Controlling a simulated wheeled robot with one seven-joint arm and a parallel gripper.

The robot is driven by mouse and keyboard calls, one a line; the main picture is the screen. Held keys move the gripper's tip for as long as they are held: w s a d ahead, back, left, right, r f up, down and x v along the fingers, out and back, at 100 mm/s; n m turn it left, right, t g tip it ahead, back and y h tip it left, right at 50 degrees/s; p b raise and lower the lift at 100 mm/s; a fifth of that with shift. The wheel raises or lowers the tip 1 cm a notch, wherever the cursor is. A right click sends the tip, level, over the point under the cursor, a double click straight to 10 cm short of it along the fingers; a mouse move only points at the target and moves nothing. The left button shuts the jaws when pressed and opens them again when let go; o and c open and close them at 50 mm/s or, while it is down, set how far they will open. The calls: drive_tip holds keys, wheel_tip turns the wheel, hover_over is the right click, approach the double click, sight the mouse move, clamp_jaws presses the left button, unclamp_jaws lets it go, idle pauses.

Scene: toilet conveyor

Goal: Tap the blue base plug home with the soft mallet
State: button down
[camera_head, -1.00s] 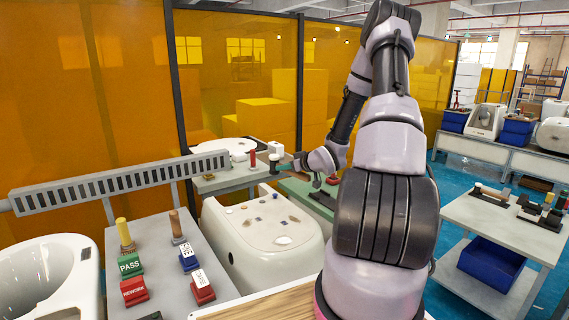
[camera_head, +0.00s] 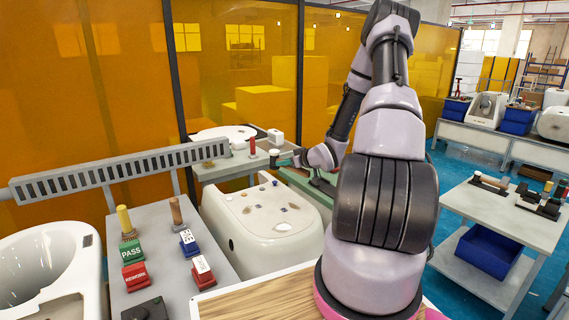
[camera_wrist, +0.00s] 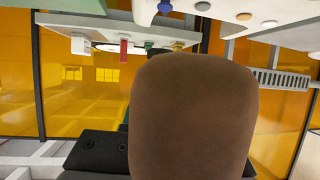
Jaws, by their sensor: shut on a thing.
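My gripper (camera_head: 299,158) is at the far end of my outstretched arm, behind and above the white toilet body (camera_head: 250,232). It is shut on the soft mallet (camera_head: 274,154), whose pale head shows small in the head view. A large brown rounded part of the mallet (camera_wrist: 193,115) fills the middle of the wrist view and hides much behind it. The blue base plug (camera_wrist: 203,6) shows at the top edge of the wrist view, by the pale toilet body. In the head view, the small parts on the toilet are too small to tell its seating. The mallet appears apart from it.
A grey table (camera_head: 150,240) at the left holds stamps and upright handles. A slotted grey rail (camera_head: 120,172) runs behind it. A back table (camera_head: 225,170) carries a red cylinder (camera_head: 252,146). A right-hand table (camera_head: 500,215) holds tools. Amber panels stand behind.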

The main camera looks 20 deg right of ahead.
wheel_tip(320, 180, down, 6)
drive_tip(key=shift+f, duration=0.1)
drive_tip(key=shift+r, duration=2.75)
drive_tip(key=shift+r, duration=0.1)
wheel_tip(320, 180, up, 3)
drive_tip(key=shift+r, duration=0.15)
drive_tip(key=shift+f, duration=1.4)
